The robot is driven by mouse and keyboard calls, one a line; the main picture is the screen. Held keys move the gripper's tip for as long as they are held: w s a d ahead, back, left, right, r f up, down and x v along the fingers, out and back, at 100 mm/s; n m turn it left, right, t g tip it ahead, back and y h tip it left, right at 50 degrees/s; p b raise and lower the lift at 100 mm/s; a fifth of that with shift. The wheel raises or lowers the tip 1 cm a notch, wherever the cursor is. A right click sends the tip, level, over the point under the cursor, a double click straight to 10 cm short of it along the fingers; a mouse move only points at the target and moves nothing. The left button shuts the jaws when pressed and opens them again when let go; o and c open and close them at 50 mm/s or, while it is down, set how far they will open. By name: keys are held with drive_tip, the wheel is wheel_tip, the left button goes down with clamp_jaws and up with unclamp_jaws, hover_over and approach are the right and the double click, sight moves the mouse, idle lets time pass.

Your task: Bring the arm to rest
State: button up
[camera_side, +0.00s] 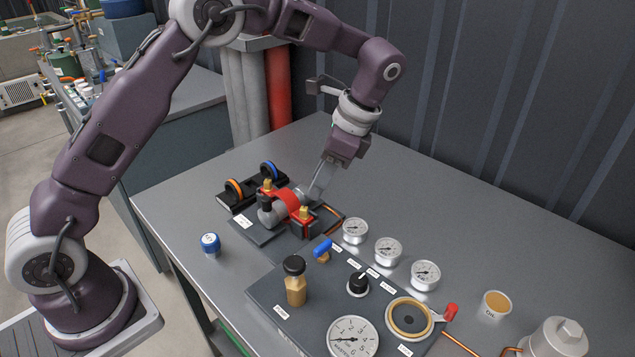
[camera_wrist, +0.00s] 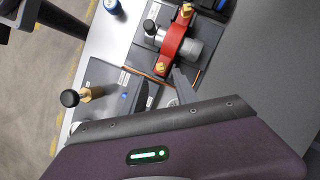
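My gripper (camera_side: 318,190) points down at the back right of the pump, close to it. In the wrist view its two dark fingers (camera_wrist: 160,90) stand apart with nothing visible between them. The pump (camera_side: 275,211) is a grey cylinder under a red clamp (camera_side: 287,198) with brass wing fittings, on a dark plate. The red clamp also shows in the wrist view (camera_wrist: 175,40). I cannot tell whether a finger touches the pump.
A grey panel carries a black-knobbed brass valve (camera_side: 295,283), a blue lever (camera_side: 322,248) and a large gauge (camera_side: 353,338). Three small gauges (camera_side: 387,250) stand behind it. The table's back right (camera_side: 450,210) is clear before the corrugated wall.

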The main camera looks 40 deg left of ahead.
drive_tip(key=s+a+r+n+t+h, duration=0.2)
drive_tip(key=s+r+n+t, duration=0.15)
drive_tip(key=s+r, duration=0.75)
drive_tip(key=s+n+t+h, duration=0.1)
drive_tip(key=s+n+t, duration=0.3)
drive_tip(key=s, duration=1.1)
drive_tip(key=n, duration=0.3)
drive_tip(key=shift+s+d+r+n+t+h, duration=0.15)
drive_tip(key=shift+r+n+t+h, duration=0.2)
drive_tip(key=shift+r+h, duration=0.05)
